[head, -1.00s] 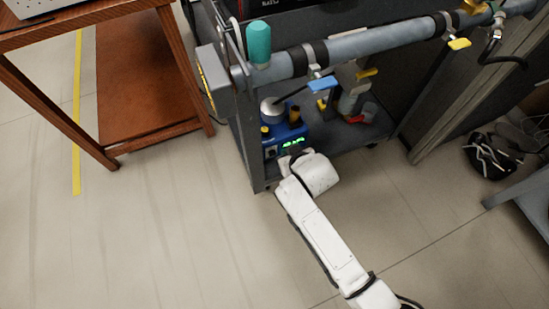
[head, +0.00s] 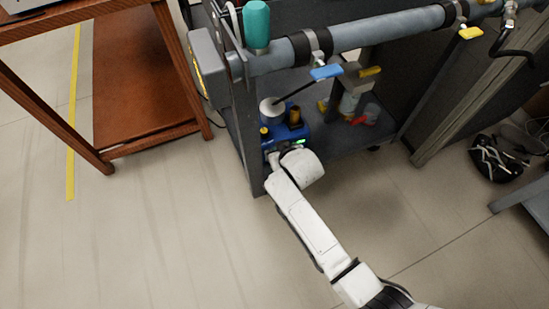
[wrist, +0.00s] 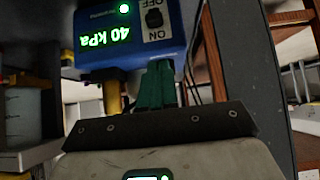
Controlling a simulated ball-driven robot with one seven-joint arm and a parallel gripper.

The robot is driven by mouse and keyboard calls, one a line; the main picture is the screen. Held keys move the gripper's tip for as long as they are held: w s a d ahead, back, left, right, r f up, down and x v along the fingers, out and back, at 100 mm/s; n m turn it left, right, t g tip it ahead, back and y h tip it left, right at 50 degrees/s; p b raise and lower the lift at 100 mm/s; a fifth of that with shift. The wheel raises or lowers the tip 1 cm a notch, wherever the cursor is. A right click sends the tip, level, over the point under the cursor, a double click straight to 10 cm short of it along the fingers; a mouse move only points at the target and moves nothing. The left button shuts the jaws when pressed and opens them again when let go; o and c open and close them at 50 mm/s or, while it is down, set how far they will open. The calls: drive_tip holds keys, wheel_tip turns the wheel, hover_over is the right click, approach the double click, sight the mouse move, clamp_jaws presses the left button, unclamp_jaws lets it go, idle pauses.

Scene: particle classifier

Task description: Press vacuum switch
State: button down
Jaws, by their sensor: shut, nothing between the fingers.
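The blue vacuum unit (head: 271,143) sits on the lower shelf of a dark cart. In the wrist view its face (wrist: 106,66) appears upside down, with a green display (wrist: 104,37) reading 40 kPa and a lit green lamp. The black vacuum switch (wrist: 154,18) lies between the labels ON and OFF; which way it is set I cannot tell. My gripper (wrist: 157,66) is shut and empty, its greenish fingers just below the ON label in the picture. Whether the fingertips touch the unit is unclear. In the head view my arm's end hides part of the unit's front.
A cart post (head: 246,140) stands left of the unit, close to my gripper. A grey pipe (head: 360,36) with valve handles runs above. A wooden table (head: 165,75) stands at the left. Open floor lies in front; a dark bundle (head: 492,160) lies at the right.

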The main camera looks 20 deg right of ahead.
wheel_tip(320, 180, down, 7)
drive_tip(key=w+b, duration=0.2)
drive_tip(key=b, duration=0.2)
drive_tip(key=shift+w, duration=0.4)
